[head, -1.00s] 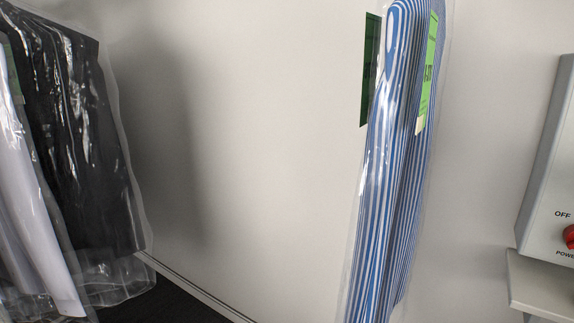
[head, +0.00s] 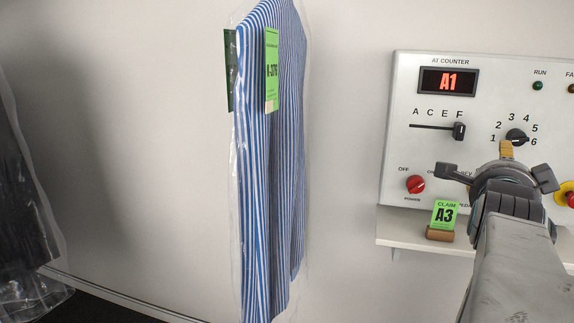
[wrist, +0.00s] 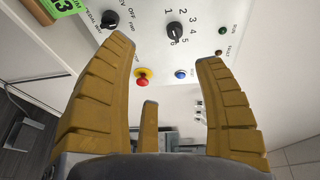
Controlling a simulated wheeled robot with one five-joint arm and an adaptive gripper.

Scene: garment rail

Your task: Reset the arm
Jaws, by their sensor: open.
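My gripper (head: 500,166) shows at the right of the head view, in front of the lower part of a grey control panel (head: 400,120). My arm hides part of the panel in the head view.
A striped shirt in clear plastic (head: 270,150) hangs left of the panel. A dark bagged garment (head: 20,200) is at the far left. A shelf (head: 392,232) below the panel holds a green A3 claim card (head: 445,213). The display (head: 448,81) reads A1.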

